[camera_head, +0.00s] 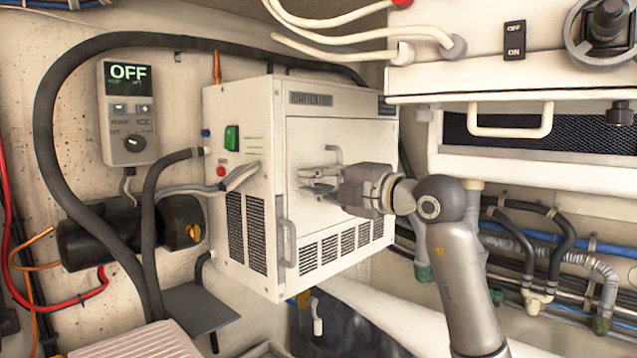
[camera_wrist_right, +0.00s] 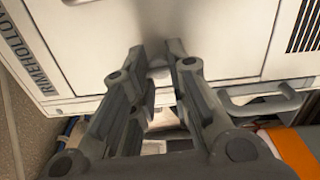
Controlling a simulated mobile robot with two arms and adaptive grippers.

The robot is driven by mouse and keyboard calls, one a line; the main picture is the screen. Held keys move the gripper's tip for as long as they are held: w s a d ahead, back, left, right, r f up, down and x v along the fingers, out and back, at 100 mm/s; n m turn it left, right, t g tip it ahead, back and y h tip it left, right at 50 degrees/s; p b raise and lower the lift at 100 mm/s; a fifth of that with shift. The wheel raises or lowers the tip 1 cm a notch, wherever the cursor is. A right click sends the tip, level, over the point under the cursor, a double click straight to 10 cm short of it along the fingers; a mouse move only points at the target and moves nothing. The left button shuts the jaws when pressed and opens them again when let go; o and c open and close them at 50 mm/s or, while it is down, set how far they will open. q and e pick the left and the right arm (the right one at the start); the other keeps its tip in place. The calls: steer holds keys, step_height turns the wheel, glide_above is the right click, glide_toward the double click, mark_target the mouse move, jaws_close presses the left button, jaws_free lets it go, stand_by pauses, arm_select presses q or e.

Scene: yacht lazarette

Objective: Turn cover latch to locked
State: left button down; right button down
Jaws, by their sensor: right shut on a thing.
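The white cover (camera_head: 345,135) is the front panel of a white box unit on the wall; it also fills the top of the right wrist view (camera_wrist_right: 225,40). My right gripper (camera_head: 314,183) reaches the cover from the right, near its left edge. In the right wrist view its two fingers (camera_wrist_right: 160,60) close around a small light grey piece (camera_wrist_right: 158,73), which I take for the cover latch. The fingers hide most of it, so its turn angle cannot be read. My left gripper is not in view.
A grey handle (camera_head: 287,240) is at the cover's lower left. A control panel (camera_head: 128,110) reading OFF hangs on the left wall. A thick black hose (camera_head: 45,130) curves around the left. A white cabinet with a handle (camera_head: 510,120) overhangs at upper right.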

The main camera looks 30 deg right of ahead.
steer(key=shift+m, duration=0.5)
steer(key=c, duration=1)
jaws_free()
steer(key=shift+o, duration=0.2)
steer(key=shift+s, duration=0.15)
steer(key=v, duration=1.1)
steer(key=shift+s+d, duration=0.2)
steer(key=shift+s, duration=0.15)
